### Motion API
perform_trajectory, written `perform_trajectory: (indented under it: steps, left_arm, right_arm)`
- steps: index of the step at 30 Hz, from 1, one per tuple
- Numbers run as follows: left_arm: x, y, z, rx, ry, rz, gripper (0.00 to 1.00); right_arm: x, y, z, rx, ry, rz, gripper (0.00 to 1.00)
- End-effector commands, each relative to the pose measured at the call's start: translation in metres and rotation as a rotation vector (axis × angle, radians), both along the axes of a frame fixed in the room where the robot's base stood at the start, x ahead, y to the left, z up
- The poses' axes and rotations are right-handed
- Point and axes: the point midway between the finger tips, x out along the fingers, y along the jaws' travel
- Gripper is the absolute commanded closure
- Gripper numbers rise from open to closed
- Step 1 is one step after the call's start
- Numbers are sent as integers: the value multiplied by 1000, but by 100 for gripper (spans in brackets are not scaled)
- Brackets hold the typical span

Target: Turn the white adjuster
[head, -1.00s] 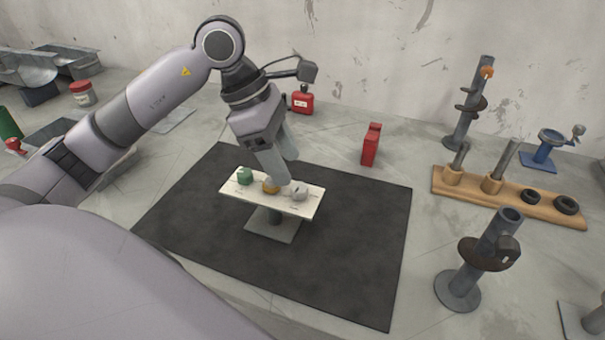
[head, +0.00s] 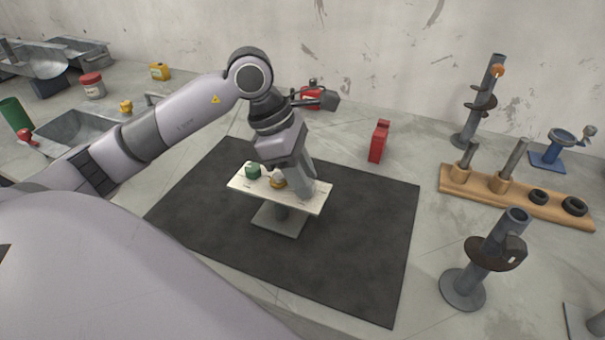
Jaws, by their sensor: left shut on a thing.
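A small white panel on a stand (head: 243,184) stands on a dark mat and carries a row of adjusters. The green adjuster (head: 253,171) is at its left and the brass-yellow adjuster (head: 278,183) is in the middle. My left gripper (head: 303,192) reaches down over the right part of the panel, where the white adjuster sits. It is shut on the white adjuster, which its fingers hide almost fully. The angle of the white adjuster cannot be seen. My right gripper is not in view.
The dark mat (head: 370,240) around the stand is clear. A wooden rack (head: 515,198) and a grey auger post (head: 490,255) stand at the right. A metal basin (head: 82,128) lies at the left.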

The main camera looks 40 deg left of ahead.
Motion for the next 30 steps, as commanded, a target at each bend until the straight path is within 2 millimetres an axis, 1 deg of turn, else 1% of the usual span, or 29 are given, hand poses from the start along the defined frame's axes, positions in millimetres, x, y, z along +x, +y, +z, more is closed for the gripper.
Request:
perform_trajectory:
  steps: [5,15,16,17,18,26,30]
  left_arm:
    - [-1,0,-1,2,-2,66,100]
    - [-1,0,0,1,0,86,100]
    - [-1,0,0,1,0,86,60]
    - [-1,0,0,1,0,86,50]
    - [-1,0,0,1,0,86,44]
    - [-1,0,1,0,-1,85,44]
    - [-2,4,10,1,-3,86,44]
  right_arm:
    - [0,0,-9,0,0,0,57]
    - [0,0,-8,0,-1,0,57]
    - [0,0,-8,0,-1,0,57]
    - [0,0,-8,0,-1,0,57]
    - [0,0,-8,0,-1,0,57]
    - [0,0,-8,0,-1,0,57]
    - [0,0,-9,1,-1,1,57]
